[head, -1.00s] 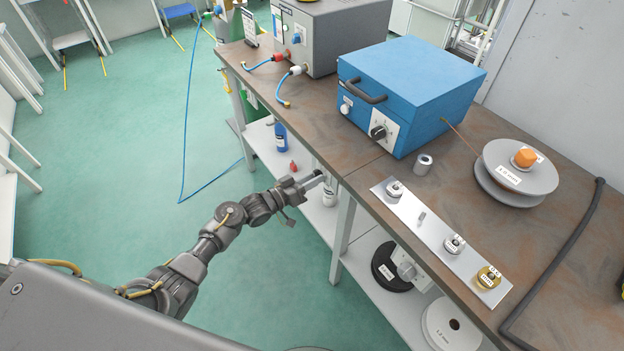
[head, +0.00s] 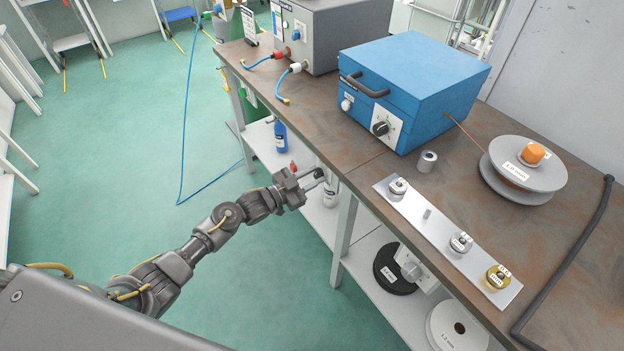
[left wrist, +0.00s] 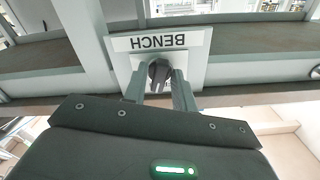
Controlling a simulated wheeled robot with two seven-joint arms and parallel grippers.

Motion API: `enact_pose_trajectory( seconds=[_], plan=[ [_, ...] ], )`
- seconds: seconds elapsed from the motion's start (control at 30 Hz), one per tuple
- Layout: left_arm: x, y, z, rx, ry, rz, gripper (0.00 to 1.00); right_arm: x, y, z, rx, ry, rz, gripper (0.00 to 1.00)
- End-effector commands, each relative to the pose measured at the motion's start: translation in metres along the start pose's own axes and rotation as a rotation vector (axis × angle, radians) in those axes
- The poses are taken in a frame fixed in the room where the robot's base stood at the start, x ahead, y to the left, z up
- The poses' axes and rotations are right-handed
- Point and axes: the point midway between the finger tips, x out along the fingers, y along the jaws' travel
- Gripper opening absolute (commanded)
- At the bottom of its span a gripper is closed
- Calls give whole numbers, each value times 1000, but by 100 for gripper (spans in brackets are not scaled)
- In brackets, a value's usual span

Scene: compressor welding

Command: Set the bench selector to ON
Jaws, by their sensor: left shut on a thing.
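The bench selector is a dark knob (left wrist: 158,73) on a light plate below a white label reading BENCH (left wrist: 160,42), upside down in the left wrist view. In the head view the black knob (head: 320,173) shows only partly at the bench's front edge. My left gripper (head: 317,178) reaches it from the left; its two fingers (left wrist: 159,88) lie on either side of the knob and are shut on it. Any ON or OFF marks are too small or hidden to read. My right gripper is not in view.
On the bench top (head: 370,160) stand a blue box with a dial (head: 415,85), a grey unit (head: 318,35), a metal strip with several small parts (head: 440,235) and a wire spool (head: 525,165). A lower shelf (head: 305,205) holds bottles and spools.

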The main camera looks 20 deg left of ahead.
Motion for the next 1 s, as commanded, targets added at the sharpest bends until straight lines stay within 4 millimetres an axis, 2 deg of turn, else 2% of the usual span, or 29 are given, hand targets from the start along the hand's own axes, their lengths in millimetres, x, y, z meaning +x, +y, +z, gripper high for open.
enact_pose_trajectory(
  seconds=[0.4, 0.97, 1.0],
  plan=[
    [0, 0, 1, 190, -2, 1, 4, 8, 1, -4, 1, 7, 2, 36],
    [0, 0, 0, 218, -2, 0, 4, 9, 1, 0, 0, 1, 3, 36],
    [0, 0, 0, 218, -2, 0, 30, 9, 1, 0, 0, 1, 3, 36]
  ],
)
